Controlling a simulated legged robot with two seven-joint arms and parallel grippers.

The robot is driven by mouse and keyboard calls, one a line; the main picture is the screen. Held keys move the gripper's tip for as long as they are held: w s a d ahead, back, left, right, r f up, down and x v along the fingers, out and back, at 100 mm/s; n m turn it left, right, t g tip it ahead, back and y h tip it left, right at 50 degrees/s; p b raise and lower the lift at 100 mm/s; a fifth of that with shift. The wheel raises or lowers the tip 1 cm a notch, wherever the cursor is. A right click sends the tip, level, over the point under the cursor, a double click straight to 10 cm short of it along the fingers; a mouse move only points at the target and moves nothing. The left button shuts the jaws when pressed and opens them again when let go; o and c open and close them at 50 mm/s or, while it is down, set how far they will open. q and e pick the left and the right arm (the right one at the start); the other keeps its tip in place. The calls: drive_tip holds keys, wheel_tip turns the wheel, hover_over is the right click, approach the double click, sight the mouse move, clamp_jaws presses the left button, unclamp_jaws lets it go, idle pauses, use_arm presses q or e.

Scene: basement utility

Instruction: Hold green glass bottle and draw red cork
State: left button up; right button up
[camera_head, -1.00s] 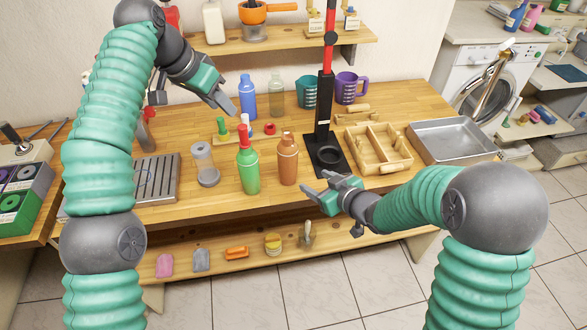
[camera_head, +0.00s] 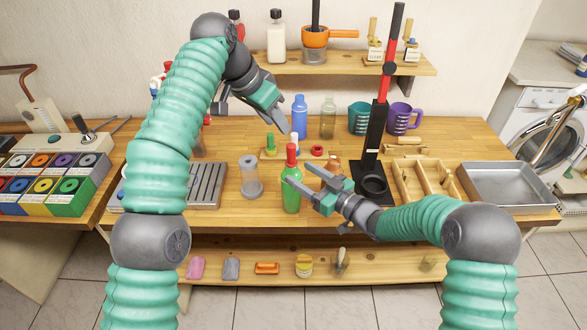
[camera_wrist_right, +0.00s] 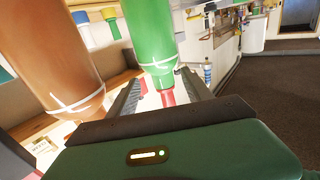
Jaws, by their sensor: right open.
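The green glass bottle (camera_head: 291,196) stands upright on the wooden bench, its red cork (camera_head: 291,151) in the neck. My right gripper (camera_head: 300,180) is open at the bottle's right side, one finger reaching across its front. In the right wrist view the green bottle (camera_wrist_right: 150,35) and red cork (camera_wrist_right: 168,97) appear between the spread fingers; I cannot tell whether they touch. My left gripper (camera_head: 284,127) points down just above and left of the cork, apart from it; its finger gap is unclear.
A brown bottle (camera_wrist_right: 55,55) stands close beside the green one, mostly hidden behind my right gripper in the head view. A black press stand (camera_head: 370,160), wooden tray (camera_head: 430,185) and metal basin (camera_head: 508,185) are right.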

sight(296, 173)
drive_tip(key=x, duration=0.4)
drive_tip(key=shift+w+a, duration=0.15)
drive_tip(key=shift+a, duration=0.3)
drive_tip(key=shift+d, duration=0.1)
drive_tip(key=shift+c, duration=0.5)
drive_tip(key=shift+d, duration=0.1)
drive_tip(key=c, duration=0.5)
clamp_jaws()
drive_tip(key=shift+f, duration=0.1)
